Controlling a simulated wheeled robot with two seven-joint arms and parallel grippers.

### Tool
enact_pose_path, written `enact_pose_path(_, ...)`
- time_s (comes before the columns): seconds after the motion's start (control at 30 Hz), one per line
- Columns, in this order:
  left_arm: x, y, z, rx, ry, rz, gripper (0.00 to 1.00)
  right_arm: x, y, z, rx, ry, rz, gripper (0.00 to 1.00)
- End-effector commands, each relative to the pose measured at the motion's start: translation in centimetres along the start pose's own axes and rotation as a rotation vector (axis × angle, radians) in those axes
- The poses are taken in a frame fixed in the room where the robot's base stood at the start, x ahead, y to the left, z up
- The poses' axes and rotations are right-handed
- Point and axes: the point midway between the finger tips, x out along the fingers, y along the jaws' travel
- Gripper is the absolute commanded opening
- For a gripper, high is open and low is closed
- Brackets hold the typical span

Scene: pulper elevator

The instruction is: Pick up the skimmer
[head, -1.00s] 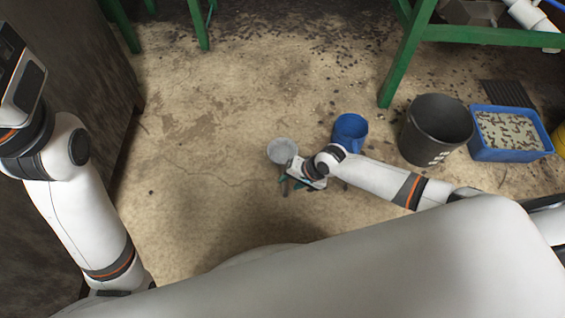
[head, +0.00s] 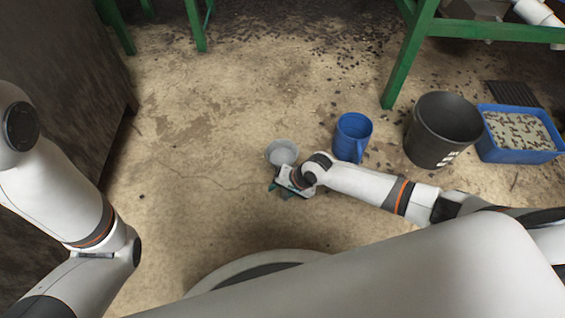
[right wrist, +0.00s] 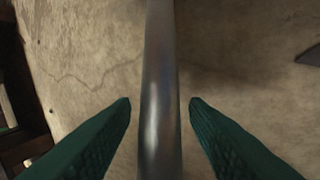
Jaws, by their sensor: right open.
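The skimmer's round grey head (head: 281,152) shows on the floor just beyond my right gripper (head: 283,190) in the head view. In the right wrist view, a grey metal bar that looks like its handle (right wrist: 159,90) runs from top to bottom. The green fingertips of my right gripper (right wrist: 160,103) stand on either side of this handle, open, with a gap on both sides. My right wrist hides most of the handle in the head view. My left arm shows at the left, but its gripper is outside the picture.
A blue jug (head: 352,138) stands close to my right forearm. A black bucket (head: 441,132) and a blue crate (head: 520,156) of dark and pale bits stand farther right. Green legs (head: 408,60) rise behind. The floor at the left and middle is clear.

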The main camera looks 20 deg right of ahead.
Motion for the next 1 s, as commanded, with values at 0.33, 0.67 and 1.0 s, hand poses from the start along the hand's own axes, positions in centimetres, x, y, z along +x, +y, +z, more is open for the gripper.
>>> enact_pose_path(0.33,0.1,0.0,0.0,0.0,-0.001,0.0,0.77,-0.1,0.0,0.0,0.001,0.0,0.0,0.0)
enact_pose_path(0.67,0.2,0.0,0.0,-0.001,-0.001,0.0,0.77,-0.2,0.1,0.0,0.0,-0.001,0.001,0.0)
enact_pose_path(1.0,1.9,0.7,-1.4,-0.004,0.018,0.01,0.77,-3.2,1.8,0.0,0.001,0.0,0.001,0.0)
